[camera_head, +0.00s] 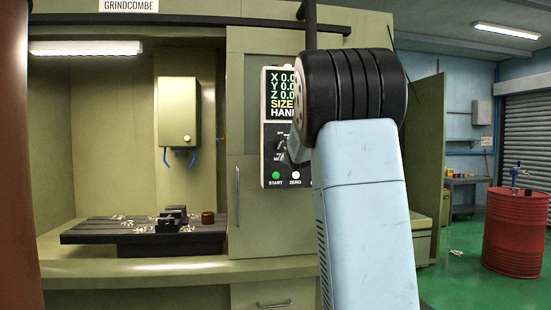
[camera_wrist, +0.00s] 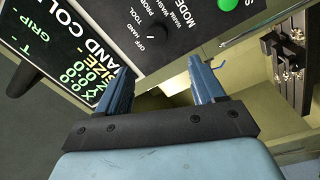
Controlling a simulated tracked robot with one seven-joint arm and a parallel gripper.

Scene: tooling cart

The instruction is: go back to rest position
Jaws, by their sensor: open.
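My gripper (camera_wrist: 160,75) shows in the wrist view with its two blue fingers spread apart and nothing between them. It is in front of the machine's dark control panel (camera_wrist: 88,42), whose dial (camera_wrist: 158,32) lies just beyond the fingertips. I cannot tell how far the tips are from the panel. In the head view, the same panel (camera_head: 272,130) is partly covered by my pale blue arm, and the gripper is mostly hidden behind it. The readout shows X, Y and Z lines starting with 0, and a green START button (camera_head: 276,175).
Left of the panel, the olive machine's open bay holds a dark work table (camera_head: 90,235) with a vise (camera_head: 172,217) and a small brown round container (camera_head: 208,218). A red drum (camera_head: 515,235) stands at right on green floor.

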